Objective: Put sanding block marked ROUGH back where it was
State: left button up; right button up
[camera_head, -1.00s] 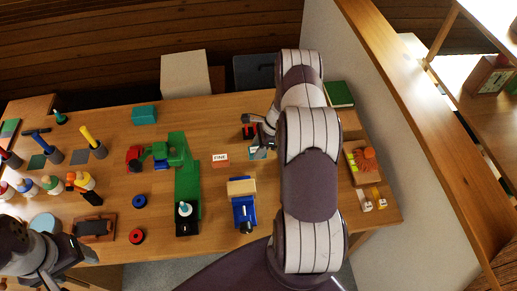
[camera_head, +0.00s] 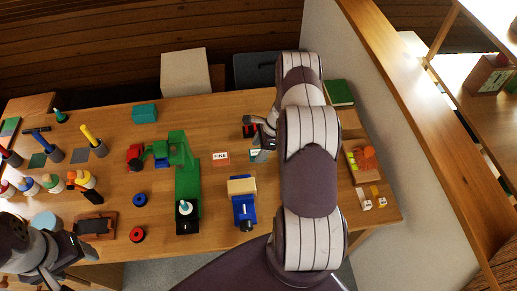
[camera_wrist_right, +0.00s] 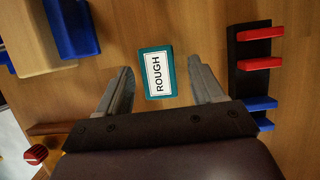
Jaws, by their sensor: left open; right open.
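The sanding block marked ROUGH (camera_wrist_right: 157,73) is teal with a white label. In the right wrist view it lies flat on the wooden table, between and beyond the fingertips of my right gripper (camera_wrist_right: 163,68), which is open and empty. My left gripper (camera_head: 84,246) is open at the lower left, near a brown tray.
A black rack with red and blue pieces (camera_wrist_right: 252,75) stands right of the ROUGH block in the wrist view. Bare table surrounds the FINE block.

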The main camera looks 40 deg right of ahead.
jog(key=b+v, duration=0.2)
jog(key=v, duration=0.9)
jog(key=s+a+r+n+g+h, duration=0.2)
jog(key=a+r+n, duration=0.8)
jog(key=a+n, duration=0.3)
jog(key=s+a+r+n+t+h, duration=0.1)
jog(key=s+a+r+n, duration=0.3)
jog(key=s+a+n, duration=0.6)
jog(key=shift+s+a+r+n+h, duration=0.15)
jog(key=shift+s+r+n+h, duration=0.15)
jog(key=shift+s+n+h, duration=0.15)
jog(key=shift+w, duration=0.1)
